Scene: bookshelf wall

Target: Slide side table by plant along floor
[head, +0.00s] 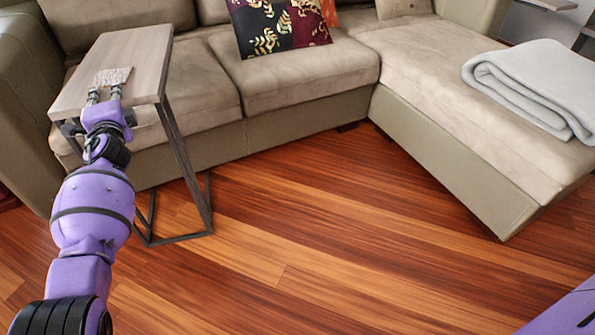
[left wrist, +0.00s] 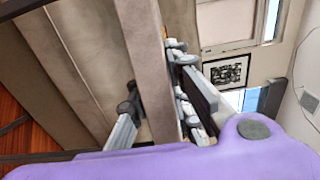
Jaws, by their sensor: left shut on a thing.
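The side table (head: 128,55) stands at the left in the head view, with a light wood top and a dark thin metal frame (head: 176,238) on the floor. Its top reaches over the sofa seat. My left gripper (head: 104,92) is at the near edge of the tabletop. In the left wrist view the two fingers of my left gripper (left wrist: 160,105) stand on either side of the tabletop slab (left wrist: 150,60), shut on it. My right gripper is not in view. No plant shows.
A beige sofa (head: 295,75) runs behind the table, with its chaise (head: 450,100) reaching forward at the right. A patterned cushion (head: 280,25) and a folded grey blanket (head: 535,85) lie on it. The wooden floor (head: 330,230) right of the table is clear.

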